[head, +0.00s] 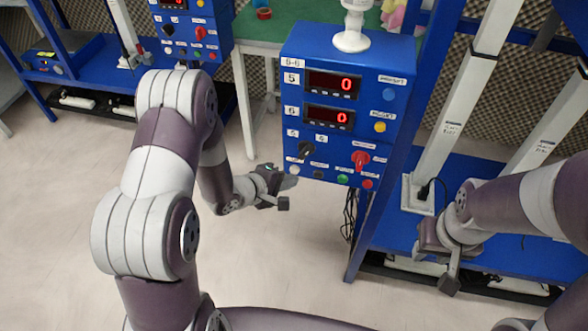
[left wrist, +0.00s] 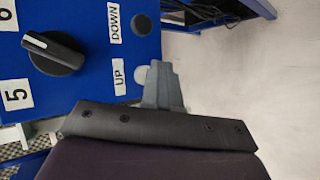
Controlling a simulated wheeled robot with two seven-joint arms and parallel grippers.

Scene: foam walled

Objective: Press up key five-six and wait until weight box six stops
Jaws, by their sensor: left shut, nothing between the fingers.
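The blue control box (head: 335,100) labelled 5-6 stands ahead. Its displays for 5 (head: 333,82) and 6 (head: 328,117) both read 0. The pale up key (left wrist: 142,76) sits beside the UP label in the left wrist view, partly hidden by my fingertips. My left gripper (head: 288,184) is shut and empty at the box's lower left corner; its fingertips (left wrist: 160,68) are at the up key. I cannot tell whether they touch it. My right gripper (head: 448,282) hangs to the right of the box, away from the keys. I cannot identify weight box six.
The down key (left wrist: 142,25), a black selector knob (head: 306,150), a red knob (head: 360,159), a green button (head: 342,179) and a red button (head: 367,184) are close by. A blue frame post (head: 392,140) and pale columns (head: 455,120) stand right. Floor left is clear.

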